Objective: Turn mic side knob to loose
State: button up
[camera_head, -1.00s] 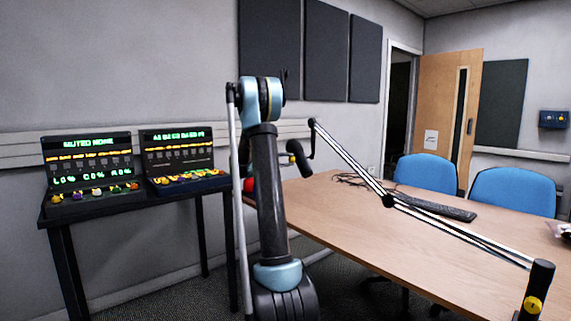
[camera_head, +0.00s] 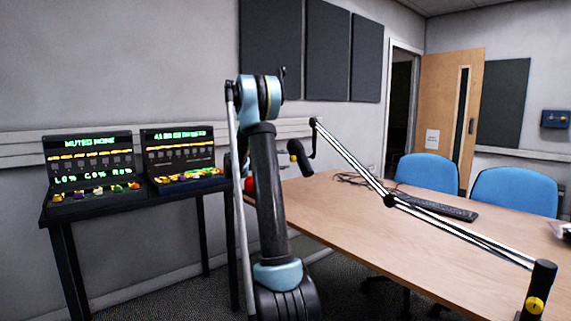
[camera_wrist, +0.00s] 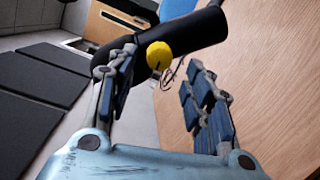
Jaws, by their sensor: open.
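The black microphone (camera_head: 299,156) hangs at the end of a boom arm (camera_head: 345,158) over the table's far left corner. In the wrist view, the black body (camera_wrist: 195,32) crosses the top, tilted, and the round yellow side knob (camera_wrist: 159,55) faces my camera. My gripper (camera_wrist: 162,78) is open and empty, with one finger to the left of the knob and the other to its right and lower. The knob shows in the gap between the fingertips; I cannot tell how far beyond them it is. In the head view my arm mostly hides my gripper.
The wooden table (camera_head: 400,245) has a keyboard (camera_head: 450,209) and loose cables on it. The boom's base (camera_head: 538,290), with a yellow knob, stands at the near right. Two lit consoles (camera_head: 90,165) stand on a black stand at left. Blue chairs (camera_head: 427,172) are behind the table.

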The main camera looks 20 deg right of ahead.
jog(key=s+a, duration=0.1)
jog(key=a, duration=0.7)
jog(key=shift+s+a+r, duration=0.2)
jog(key=shift+a, duration=0.2)
jog(key=n+t, duration=0.1)
jog(key=n, duration=0.6)
send_near(291, 159)
jog(key=x, duration=0.8)
jog(key=shift+w+d+f, duration=0.1)
jog(key=shift+d, duration=0.1)
jog(key=c, duration=1.1)
